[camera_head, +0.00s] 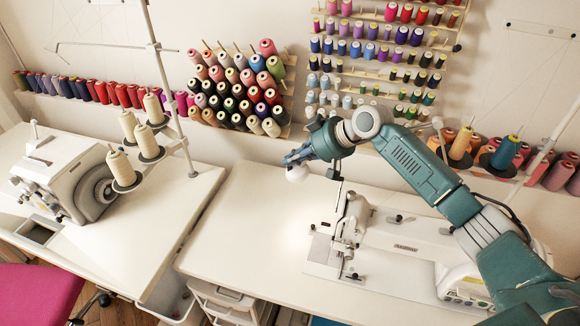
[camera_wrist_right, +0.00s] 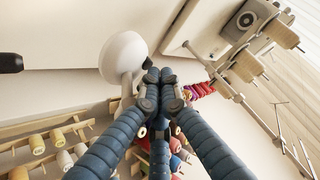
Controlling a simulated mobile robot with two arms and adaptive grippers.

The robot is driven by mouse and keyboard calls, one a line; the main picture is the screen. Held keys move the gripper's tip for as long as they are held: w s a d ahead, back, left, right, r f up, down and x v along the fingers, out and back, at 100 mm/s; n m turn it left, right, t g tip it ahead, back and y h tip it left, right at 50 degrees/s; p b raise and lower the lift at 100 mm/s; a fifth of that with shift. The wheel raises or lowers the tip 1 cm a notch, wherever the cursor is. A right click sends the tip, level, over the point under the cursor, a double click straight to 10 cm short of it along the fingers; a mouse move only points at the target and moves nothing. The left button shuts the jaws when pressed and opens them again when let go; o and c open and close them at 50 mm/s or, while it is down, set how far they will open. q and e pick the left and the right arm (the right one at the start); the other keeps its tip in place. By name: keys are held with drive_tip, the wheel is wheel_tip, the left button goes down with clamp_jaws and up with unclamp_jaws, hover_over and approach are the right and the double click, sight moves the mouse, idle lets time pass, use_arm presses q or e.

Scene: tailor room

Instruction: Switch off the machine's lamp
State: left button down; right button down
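The machine's lamp (camera_head: 297,173) is a small white rounded head beside the sewing machine's upper end. The white sewing machine (camera_head: 405,240) stands on the right table. A bright patch lies on the tabletop beneath the lamp. My right gripper (camera_head: 292,158) is just above the lamp in the head view and partly overlaps it. In the right wrist view its blue fingers (camera_wrist_right: 160,78) are drawn together at the tips with nothing visible between them. The lamp (camera_wrist_right: 122,55) is close beside the fingertips there; I cannot tell whether they touch. The lamp's switch is not distinguishable. My left gripper is not in view.
The right table (camera_head: 245,215) is clear left of the machine. A second machine (camera_head: 65,180) and a thread stand (camera_head: 160,120) are on the left table. Thread racks (camera_head: 238,90) hang on the wall behind. A pink chair (camera_head: 40,295) is at lower left.

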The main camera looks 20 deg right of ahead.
sight(292, 169)
drive_tip(key=shift+f, duration=0.15)
idle(0.5)
drive_tip(key=shift+f, duration=0.3)
idle(0.3)
drive_tip(key=shift+r+p, duration=0.3)
drive_tip(key=shift+p, duration=0.25)
wheel_tip(292, 169, up, 6)
drive_tip(key=p, duration=0.5)
drive_tip(key=shift+r+p, duration=0.1)
drive_tip(key=shift+p, duration=0.25)
